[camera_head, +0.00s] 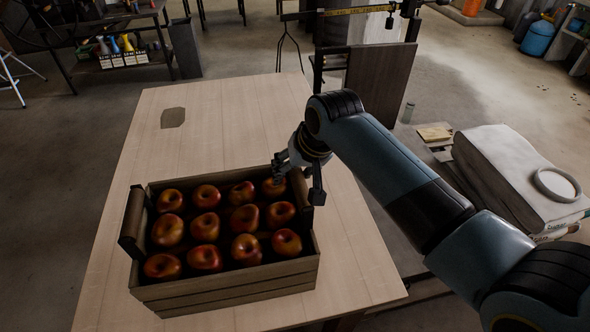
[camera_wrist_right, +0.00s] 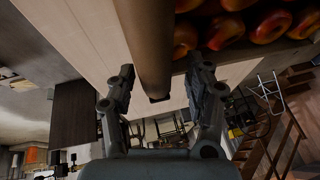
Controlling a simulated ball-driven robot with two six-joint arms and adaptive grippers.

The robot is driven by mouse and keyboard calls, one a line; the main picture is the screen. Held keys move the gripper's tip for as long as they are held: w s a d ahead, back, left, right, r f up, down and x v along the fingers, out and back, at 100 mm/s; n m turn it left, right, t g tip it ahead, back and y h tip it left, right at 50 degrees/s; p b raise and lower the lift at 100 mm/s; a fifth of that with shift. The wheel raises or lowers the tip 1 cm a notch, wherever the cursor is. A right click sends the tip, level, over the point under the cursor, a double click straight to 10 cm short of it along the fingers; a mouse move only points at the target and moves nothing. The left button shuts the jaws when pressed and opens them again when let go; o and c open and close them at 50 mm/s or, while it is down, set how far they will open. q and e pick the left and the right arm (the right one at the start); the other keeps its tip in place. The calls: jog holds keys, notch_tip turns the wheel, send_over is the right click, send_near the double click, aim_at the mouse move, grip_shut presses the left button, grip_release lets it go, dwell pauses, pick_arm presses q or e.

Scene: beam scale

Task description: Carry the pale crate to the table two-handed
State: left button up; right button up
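A wooden crate (camera_head: 232,286), brown rather than pale here, stands on the light wooden table (camera_head: 240,115) in the head view. It is full of red-orange apples (camera_head: 205,224). Its left handle (camera_head: 132,217) is free. My right gripper (camera_head: 298,183) is at the crate's right handle, partly hiding it. In the right wrist view the handle (camera_wrist_right: 153,45) runs between the two spread fingers (camera_wrist_right: 160,80), with gaps on both sides, so the gripper is open around it. My left gripper is not in view.
The table behind the crate is clear except for a small dark flat patch (camera_head: 173,118). A large pale stack (camera_head: 515,175) with a ring-shaped item on it stands to the right. A dark panel (camera_head: 380,82) stands beyond the table's far right edge.

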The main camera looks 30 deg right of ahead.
jog(key=shift+s+d+f, duration=0.25)
jog(key=shift+s+f, duration=0.1)
jog(key=shift+s, duration=0.05)
jog(key=w+a+v, duration=0.1)
jog(key=v, duration=1.1)
jog(key=shift+d+r, duration=0.25)
jog(key=shift+r, duration=0.15)
